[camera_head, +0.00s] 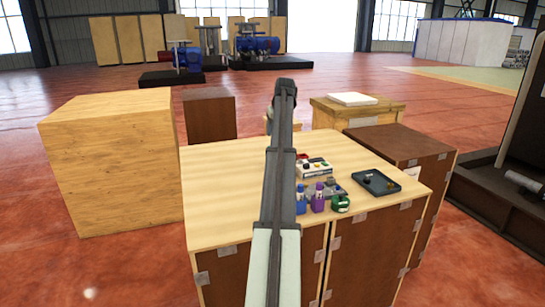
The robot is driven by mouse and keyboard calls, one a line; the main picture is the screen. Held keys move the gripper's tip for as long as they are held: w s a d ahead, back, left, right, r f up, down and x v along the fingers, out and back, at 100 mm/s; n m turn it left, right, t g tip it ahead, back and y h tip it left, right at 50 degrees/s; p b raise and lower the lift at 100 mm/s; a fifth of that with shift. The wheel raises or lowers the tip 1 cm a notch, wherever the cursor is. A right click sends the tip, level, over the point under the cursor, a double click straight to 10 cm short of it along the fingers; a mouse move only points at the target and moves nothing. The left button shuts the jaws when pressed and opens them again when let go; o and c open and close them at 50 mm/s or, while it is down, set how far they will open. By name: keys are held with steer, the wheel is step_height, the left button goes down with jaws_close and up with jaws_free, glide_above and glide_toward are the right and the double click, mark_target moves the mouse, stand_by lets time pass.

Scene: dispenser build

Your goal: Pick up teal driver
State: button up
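I cannot pick out a teal driver for certain among the small items on the wooden table (225,190). A green rounded item (341,203) sits near the table's front edge, right of a purple bottle-like item (318,199) and a blue one (301,202). Grey items (334,188) lie just behind them, too small to tell apart. My arm rises through the middle of the view, left of these items, and covers part of the table. My gripper's fingers do not show.
A white box with coloured tops (315,169) stands behind the small items. A dark tray (374,184) with small contents lies to the right. The table's left half is clear. A large wooden crate (110,165) stands left, a brown cabinet (410,150) right.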

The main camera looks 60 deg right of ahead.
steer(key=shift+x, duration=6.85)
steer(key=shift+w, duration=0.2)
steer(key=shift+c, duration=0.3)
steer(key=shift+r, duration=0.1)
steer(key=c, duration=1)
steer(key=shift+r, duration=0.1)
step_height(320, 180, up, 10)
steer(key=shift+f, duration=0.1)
